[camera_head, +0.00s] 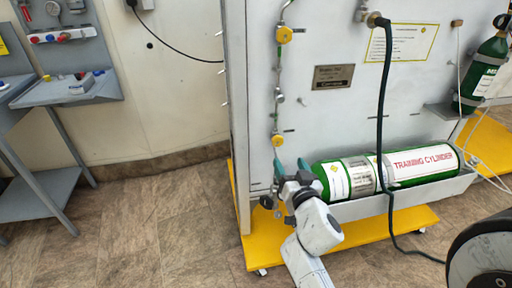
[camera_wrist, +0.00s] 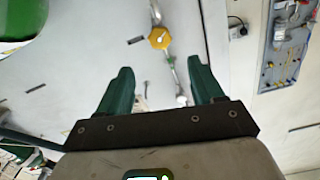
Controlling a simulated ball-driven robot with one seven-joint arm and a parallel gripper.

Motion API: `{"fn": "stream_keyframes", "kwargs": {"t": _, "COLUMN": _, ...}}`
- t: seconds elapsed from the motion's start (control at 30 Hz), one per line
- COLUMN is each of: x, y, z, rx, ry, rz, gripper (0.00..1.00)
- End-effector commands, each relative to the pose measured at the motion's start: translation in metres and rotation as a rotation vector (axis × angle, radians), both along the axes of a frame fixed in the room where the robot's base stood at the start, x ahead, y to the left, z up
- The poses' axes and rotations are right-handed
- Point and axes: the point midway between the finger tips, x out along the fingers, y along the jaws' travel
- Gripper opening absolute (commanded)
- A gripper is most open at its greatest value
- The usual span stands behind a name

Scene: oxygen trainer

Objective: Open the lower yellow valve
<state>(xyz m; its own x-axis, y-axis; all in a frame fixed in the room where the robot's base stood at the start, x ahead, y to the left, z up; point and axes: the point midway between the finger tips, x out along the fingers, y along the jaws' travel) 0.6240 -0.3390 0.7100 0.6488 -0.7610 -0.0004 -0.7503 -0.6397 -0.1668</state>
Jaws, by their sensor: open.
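The lower yellow valve (camera_head: 277,140) is a small round knob on a thin vertical pipe, near the left side of the white panel. The upper yellow valve (camera_head: 284,34) sits higher on the same pipe line. My gripper (camera_head: 290,166) is just below the lower valve in the head view, its two green fingers spread and empty. In the wrist view a yellow valve (camera_wrist: 160,38), which looks like the lower one, appears beyond the gap between the open fingertips (camera_wrist: 158,74). Nothing is between the fingers, and the valve is apart from them.
A green training cylinder (camera_head: 428,163) lies in a tray right of my gripper. A black hose (camera_head: 387,110) hangs in front of it. The panel stands on a yellow base (camera_head: 345,238). A grey workbench (camera_head: 68,93) is at left; the floor (camera_head: 150,225) between is clear.

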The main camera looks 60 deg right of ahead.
Motion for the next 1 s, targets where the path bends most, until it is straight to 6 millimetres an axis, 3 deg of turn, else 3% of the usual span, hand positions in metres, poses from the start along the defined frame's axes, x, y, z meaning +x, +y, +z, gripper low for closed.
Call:
{"fn": "stream_keyframes", "kwargs": {"t": 0.6, "x": 0.061, "y": -0.070, "z": 0.001, "rx": -0.002, "ry": -0.001, "rz": 0.001, "gripper": 0.67}}
{"fn": "stream_keyframes", "kwargs": {"t": 1.0, "x": 0.070, "y": -0.080, "z": 0.000, "rx": -0.001, "ry": 0.001, "rz": 0.001, "gripper": 0.67}}
